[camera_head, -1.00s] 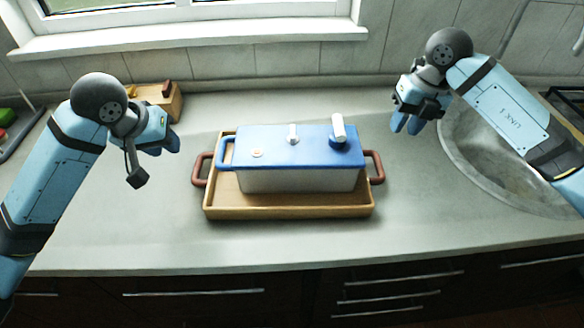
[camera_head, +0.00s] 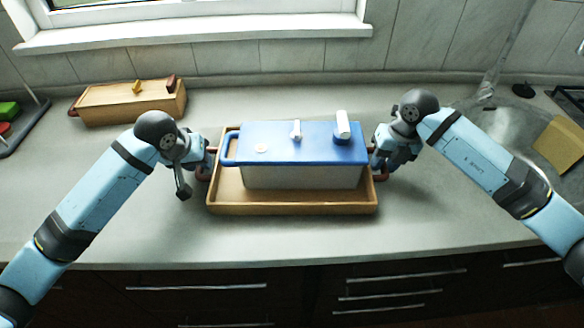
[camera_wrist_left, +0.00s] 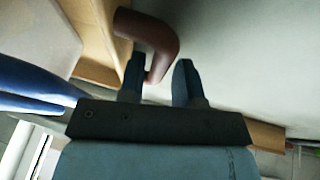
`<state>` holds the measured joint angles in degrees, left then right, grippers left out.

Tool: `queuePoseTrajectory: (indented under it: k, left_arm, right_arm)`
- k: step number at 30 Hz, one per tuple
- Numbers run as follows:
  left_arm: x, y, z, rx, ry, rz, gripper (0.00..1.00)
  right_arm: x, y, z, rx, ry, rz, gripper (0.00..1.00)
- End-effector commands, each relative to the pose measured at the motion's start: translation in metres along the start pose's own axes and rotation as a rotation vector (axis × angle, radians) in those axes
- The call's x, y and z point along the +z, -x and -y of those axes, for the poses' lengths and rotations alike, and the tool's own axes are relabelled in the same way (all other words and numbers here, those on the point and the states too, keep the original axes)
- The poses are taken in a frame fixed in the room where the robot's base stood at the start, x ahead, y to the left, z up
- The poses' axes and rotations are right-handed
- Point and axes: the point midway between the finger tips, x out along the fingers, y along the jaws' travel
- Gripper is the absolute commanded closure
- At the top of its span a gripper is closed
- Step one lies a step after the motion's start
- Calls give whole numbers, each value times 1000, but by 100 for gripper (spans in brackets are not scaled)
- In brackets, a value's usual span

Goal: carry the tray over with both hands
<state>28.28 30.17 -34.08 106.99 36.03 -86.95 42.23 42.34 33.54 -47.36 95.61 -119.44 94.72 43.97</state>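The wooden tray (camera_head: 290,208) lies on the counter and carries a white enamel pot (camera_head: 300,178) with a blue lid (camera_head: 300,143). My left gripper (camera_head: 210,160) is at the tray's left handle. In the left wrist view the brown handle (camera_wrist_left: 150,32) runs between the fingers of my left gripper (camera_wrist_left: 160,82), which stand apart with a small gap visible beside the handle. My right gripper (camera_head: 380,168) is at the tray's right handle (camera_head: 380,176); its fingers are mostly hidden, so its opening cannot be told.
A wooden box (camera_head: 130,103) with a lid stands at the back left. A dark rack (camera_head: 22,128) with green and red items is at the far left. A sink (camera_head: 500,125) and a tan board (camera_head: 562,146) are at the right. The counter's front strip (camera_head: 300,240) is clear.

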Motion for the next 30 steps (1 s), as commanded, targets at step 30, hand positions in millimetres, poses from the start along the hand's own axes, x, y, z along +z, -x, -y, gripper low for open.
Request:
queuePoseTrajectory:
  k: [30]
  left_arm:
    - [-2, -7, -1, 1, -1, -2, 100]
  right_arm:
    - [0, -6, -1, 1, 1, 2, 100]
